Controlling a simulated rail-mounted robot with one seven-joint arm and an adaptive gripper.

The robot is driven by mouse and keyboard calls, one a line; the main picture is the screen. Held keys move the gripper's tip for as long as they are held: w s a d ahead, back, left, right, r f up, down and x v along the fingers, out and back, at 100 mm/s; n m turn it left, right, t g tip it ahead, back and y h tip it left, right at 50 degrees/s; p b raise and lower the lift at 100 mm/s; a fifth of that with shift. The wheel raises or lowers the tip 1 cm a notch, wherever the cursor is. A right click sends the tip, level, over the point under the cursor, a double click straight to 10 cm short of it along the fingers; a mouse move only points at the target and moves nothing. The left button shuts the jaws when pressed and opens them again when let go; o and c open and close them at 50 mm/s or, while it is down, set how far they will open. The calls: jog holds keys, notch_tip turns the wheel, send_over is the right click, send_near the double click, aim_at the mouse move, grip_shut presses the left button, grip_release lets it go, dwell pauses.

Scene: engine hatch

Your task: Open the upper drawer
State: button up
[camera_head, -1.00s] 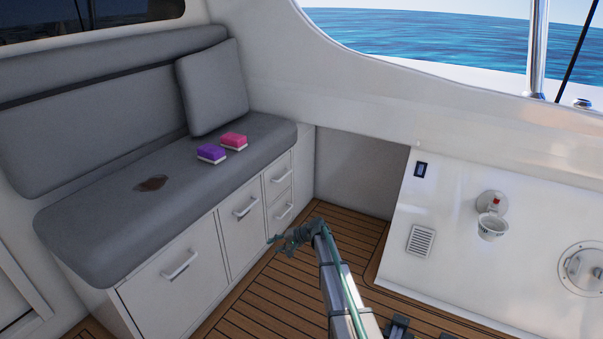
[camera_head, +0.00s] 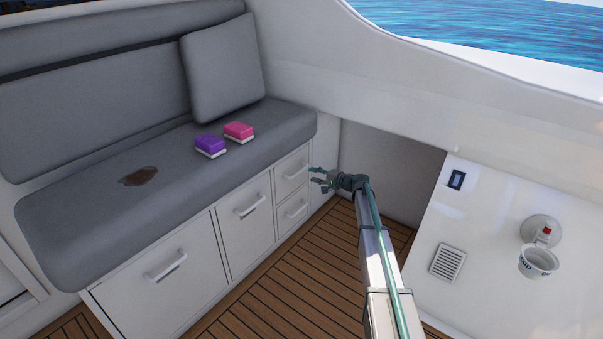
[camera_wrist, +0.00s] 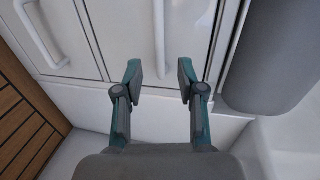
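The upper drawer (camera_head: 285,182) is a small white front in the bench's far right end, under the grey cushion. Its bar handle (camera_head: 297,173) is light-coloured, and the drawer looks shut. My gripper (camera_head: 314,178) is just right of this drawer, fingers towards it. In the wrist view my gripper (camera_wrist: 160,78) is open and empty. The upper drawer's handle (camera_wrist: 159,30) lies ahead, in line with the gap between the fingertips and apart from them. The lower drawer (camera_head: 290,217) also looks shut; its handle (camera_wrist: 42,32) shows at the left of the wrist view.
The grey seat cushion (camera_head: 70,225) overhangs the fronts and appears at the right of the wrist view (camera_wrist: 265,60). The wooden floor (camera_head: 275,290) before the bench is clear.

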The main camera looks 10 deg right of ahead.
aim_at(300, 172)
jog(key=b+x, duration=0.2)
jog(key=x, duration=0.6)
jog(key=shift+w+a, duration=0.2)
jog(key=shift+w, duration=0.15)
grip_shut()
